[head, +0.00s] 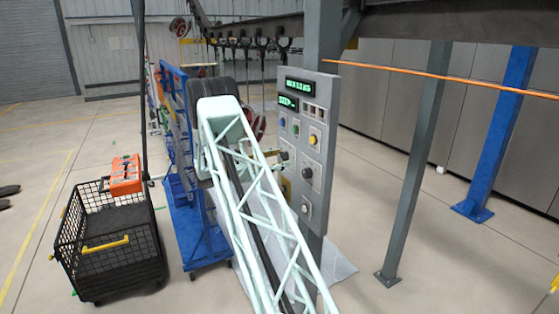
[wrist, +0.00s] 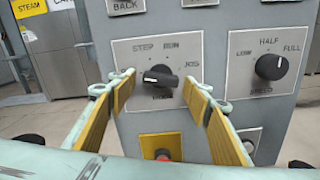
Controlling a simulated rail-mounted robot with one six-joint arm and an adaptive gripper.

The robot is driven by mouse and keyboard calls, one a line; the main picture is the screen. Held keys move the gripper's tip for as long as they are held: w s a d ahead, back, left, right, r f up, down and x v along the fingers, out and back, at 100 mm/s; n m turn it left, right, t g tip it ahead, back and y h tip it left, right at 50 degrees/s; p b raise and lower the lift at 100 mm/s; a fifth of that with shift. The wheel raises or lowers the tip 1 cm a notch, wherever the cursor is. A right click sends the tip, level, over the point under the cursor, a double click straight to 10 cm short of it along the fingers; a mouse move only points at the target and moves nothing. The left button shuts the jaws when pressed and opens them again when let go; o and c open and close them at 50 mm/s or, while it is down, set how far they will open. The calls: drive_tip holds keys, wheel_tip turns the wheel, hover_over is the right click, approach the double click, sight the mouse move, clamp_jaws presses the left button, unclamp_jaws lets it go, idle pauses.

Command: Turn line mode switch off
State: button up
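The mode switch (wrist: 160,77) is a black rotary knob on a light plate of the grey control panel (wrist: 215,75). The plate reads STEP, RUN and JOG around the knob; a label at the left is partly covered by my finger. The knob's white mark lies at its left end, pointing left. My gripper (wrist: 159,82) is open, its yellow-padded fingers on either side of the knob with gaps showing; contact is not visible. In the head view the panel (head: 318,130) has lit green displays, and my gripper (head: 277,157) is at its left edge, partly hidden.
A speed knob (wrist: 271,66) marked LOW, HALF, FULL sits right of the mode switch. A red button on a yellow plate (wrist: 162,150) is below it. A blue cart (head: 200,235), a black wire basket (head: 110,245) and a grey post (head: 418,160) stand around.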

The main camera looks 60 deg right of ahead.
drive_tip(key=shift+a, duration=0.1)
drive_tip(key=v, duration=1.1)
drive_tip(key=shift+w+a, duration=0.2)
drive_tip(key=shift+a, duration=0.15)
drive_tip(key=shift+a+r, duration=0.1)
idle(0.7)
drive_tip(key=s+a+r+m+t+y+b, duration=0.1)
drive_tip(key=s+a+r+m+y, duration=0.1)
drive_tip(key=s+a+r, duration=0.5)
drive_tip(key=s+a+r+m+t+y+b, duration=0.1)
drive_tip(key=s+a+r+y+b, duration=0.15)
drive_tip(key=a, duration=0.75)
drive_tip(key=s+a+r+m+t+y+b, duration=0.1)
drive_tip(key=s+a+r+m+t+y, duration=0.15)
drive_tip(key=s+a+r, duration=0.5)
drive_tip(key=s+a+f+m+t+y+b, duration=0.1)
drive_tip(key=s+a+f+t+y, duration=0.1)
drive_tip(key=s+a, duration=0.7)
drive_tip(key=s+a+f+m+t+y+b, duration=0.2)
drive_tip(key=s+a, duration=0.7)
drive_tip(key=a, duration=0.8)
drive_tip(key=s+a+f+m+t+y+b, duration=0.1)
drive_tip(key=s+a+y, duration=0.4)
drive_tip(key=a, duration=0.8)
drive_tip(key=s+f+t+b, duration=0.1)
drive_tip(key=s+t, duration=0.1)
drive_tip(key=s, duration=0.1)
drive_tip(key=shift+s+f+t, duration=0.3)
drive_tip(key=shift+s+t, duration=0.05)
drive_tip(key=shift+s, duration=0.05)
